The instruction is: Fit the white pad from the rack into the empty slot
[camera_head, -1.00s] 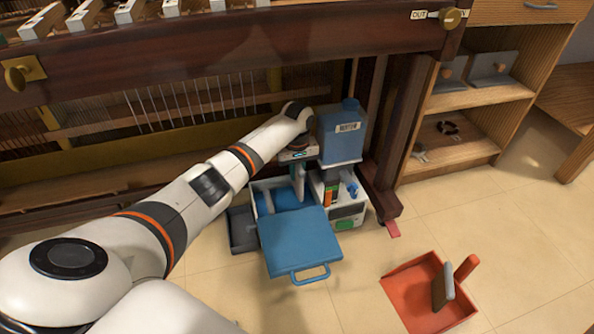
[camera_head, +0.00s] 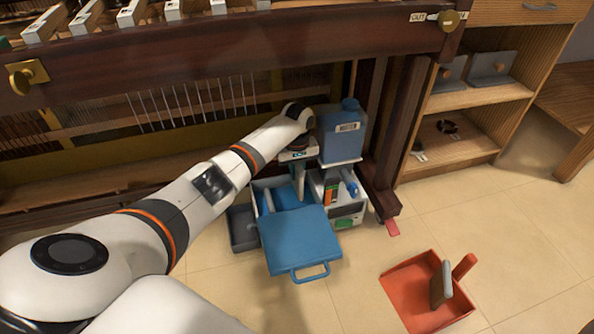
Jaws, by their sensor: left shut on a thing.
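My left gripper (camera_head: 298,166) points down over the open blue case (camera_head: 300,240), left of the blue jug. It is shut on a thin pale piece, mostly hidden by the gripper; I cannot tell if this is the white pad. A white rack-like box (camera_head: 347,213) stands just right of the gripper, with orange, green and blue items in it. I cannot make out a separate white pad there. White key blocks (camera_head: 130,14) line the top of the wooden piano frame (camera_head: 230,45). I cannot pick out the empty slot. My right gripper is not in view.
A blue jug (camera_head: 342,135) stands close to the gripper's right. A wooden post (camera_head: 388,130) is beyond it. A grey tray (camera_head: 242,228) lies left of the case. A red dustpan-like tray (camera_head: 424,300) lies on the floor.

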